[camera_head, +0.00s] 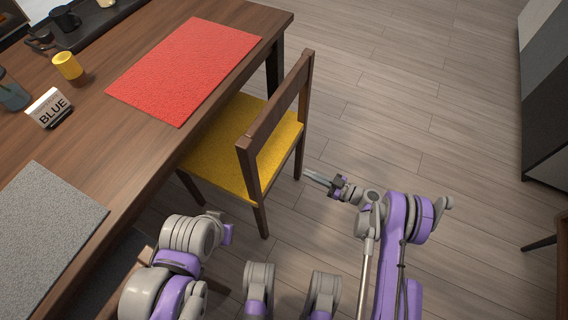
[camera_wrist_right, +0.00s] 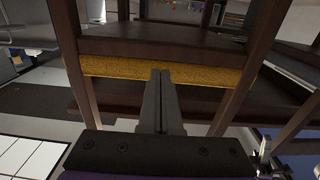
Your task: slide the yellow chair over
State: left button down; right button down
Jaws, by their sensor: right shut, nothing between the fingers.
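The yellow chair (camera_head: 232,142) has a yellow seat and a dark wooden frame. It stands upright at the table's right side, its seat partly under the table edge. My right gripper (camera_head: 308,175) is shut and empty, just right of the chair's back legs and pointing toward it. In the right wrist view the shut fingers (camera_wrist_right: 160,75) point at the chair, with the yellow seat edge (camera_wrist_right: 205,77) behind them. I cannot tell whether they touch it. My left arm shows at the bottom left, but its fingers are hidden.
The wooden table (camera_head: 160,150) carries a red mat (camera_head: 187,68), a grey mat (camera_head: 45,235), a yellow cup (camera_head: 67,65) and a sign reading BLUE (camera_head: 49,107). Open wooden floor (camera_head: 400,110) lies right of the chair. A dark cabinet (camera_head: 545,120) stands at the far right.

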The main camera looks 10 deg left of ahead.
jog(key=v, duration=0.2)
jog(key=shift+s+d, duration=0.15)
jog(key=shift+d, duration=0.25)
